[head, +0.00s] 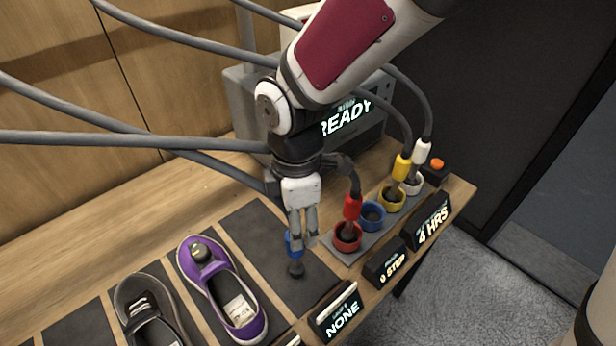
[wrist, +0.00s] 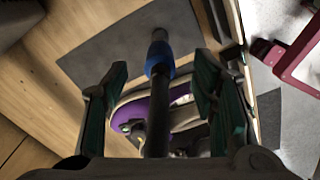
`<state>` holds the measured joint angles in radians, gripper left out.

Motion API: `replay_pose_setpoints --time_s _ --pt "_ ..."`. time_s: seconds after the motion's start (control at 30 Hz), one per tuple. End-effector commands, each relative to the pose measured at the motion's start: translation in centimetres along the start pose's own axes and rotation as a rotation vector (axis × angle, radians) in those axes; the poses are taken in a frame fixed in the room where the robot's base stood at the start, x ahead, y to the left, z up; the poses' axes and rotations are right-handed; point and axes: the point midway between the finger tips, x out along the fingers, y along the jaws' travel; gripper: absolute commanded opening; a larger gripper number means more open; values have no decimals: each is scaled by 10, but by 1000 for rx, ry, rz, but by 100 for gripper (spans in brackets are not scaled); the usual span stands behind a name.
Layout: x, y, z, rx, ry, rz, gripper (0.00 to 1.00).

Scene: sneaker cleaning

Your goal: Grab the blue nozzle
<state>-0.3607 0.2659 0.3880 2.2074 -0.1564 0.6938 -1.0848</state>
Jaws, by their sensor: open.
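The blue nozzle (head: 290,244) has a blue collar and a dark round tip, which sits over a dark mat beside the purple sneaker. My gripper (head: 303,242) points down over it, and its fingers partly hide it. In the wrist view, the blue nozzle (wrist: 159,60) lies between the two fingers of my open gripper (wrist: 162,78), with its dark stem running back between them. A gap shows on each side of the stem.
The blue holder ring (head: 373,214) is empty. Red (head: 352,207), yellow (head: 401,167) and white (head: 421,152) nozzles stand in their rings nearby. A purple sneaker (head: 250,324) and a dark sneaker (head: 136,296) are left. Grey hoses cross the left. Small display signs (head: 338,311) line the front edge.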

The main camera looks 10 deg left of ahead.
Motion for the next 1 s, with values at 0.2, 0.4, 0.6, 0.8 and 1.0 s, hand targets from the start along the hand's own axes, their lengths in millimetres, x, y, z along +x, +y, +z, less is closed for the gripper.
replay_pose_setpoints --time_s 0.2,0.4,0.6,0.8,1.0 --pt "14 -1 -2 0 1 -2 53" --pt "41 0 -10 -2 0 -4 53" --pt "59 1 -9 1 0 0 53" --pt "60 1 -9 2 0 1 53" --pt "59 1 -9 2 0 1 14"
